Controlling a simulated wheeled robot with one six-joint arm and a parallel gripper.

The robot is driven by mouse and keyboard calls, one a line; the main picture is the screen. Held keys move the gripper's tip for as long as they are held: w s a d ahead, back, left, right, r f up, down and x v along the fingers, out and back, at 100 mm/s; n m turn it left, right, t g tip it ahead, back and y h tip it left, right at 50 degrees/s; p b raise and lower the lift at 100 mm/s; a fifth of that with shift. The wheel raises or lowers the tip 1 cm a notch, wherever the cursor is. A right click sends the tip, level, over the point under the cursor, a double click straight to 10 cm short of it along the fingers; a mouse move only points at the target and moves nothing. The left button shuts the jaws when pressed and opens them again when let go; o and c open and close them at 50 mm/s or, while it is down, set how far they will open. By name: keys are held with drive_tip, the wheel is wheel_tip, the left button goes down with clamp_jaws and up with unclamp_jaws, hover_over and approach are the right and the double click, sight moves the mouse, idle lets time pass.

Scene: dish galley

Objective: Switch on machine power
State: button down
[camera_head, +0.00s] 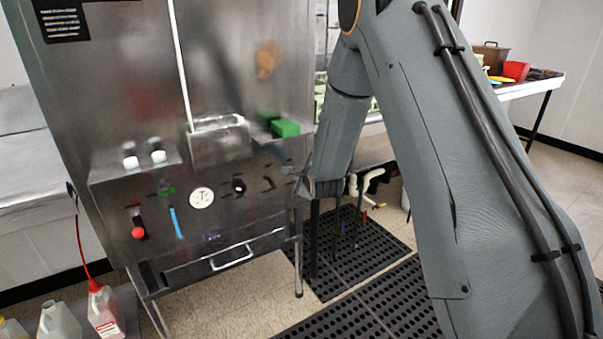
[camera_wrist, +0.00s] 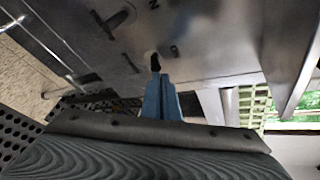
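The steel machine (camera_head: 110,75) fills the left of the head view. Its front panel carries a white dial, a red knob (camera_head: 138,233), a blue strip and several small dark controls (camera_head: 239,186). I cannot tell which control is the power switch. My gripper (camera_wrist: 161,76) shows in the wrist view as two blue fingers close together, pointing at the panel's underside or face. A small black knob (camera_wrist: 155,62) is right at the fingertips; I cannot tell whether they touch. In the head view my arm hides most of the gripper.
A drawer-like handle (camera_head: 232,258) sits below the panel. A green block (camera_head: 286,128) rests on the panel's ledge. Bottles (camera_head: 106,312) stand at lower left. Black perforated mats (camera_head: 345,255) cover the floor. A table with a red container (camera_head: 516,70) is at far right.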

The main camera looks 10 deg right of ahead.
drive_tip(key=shift+r, duration=0.1)
drive_tip(key=d+f+b, duration=0.1)
drive_tip(key=d+f, duration=0.1)
drive_tip(key=d, duration=0.2)
drive_tip(key=r+v, duration=0.1)
drive_tip(key=v, duration=0.8)
drive_tip(key=shift+a+r, duration=0.45)
drive_tip(key=shift+w, duration=0.15)
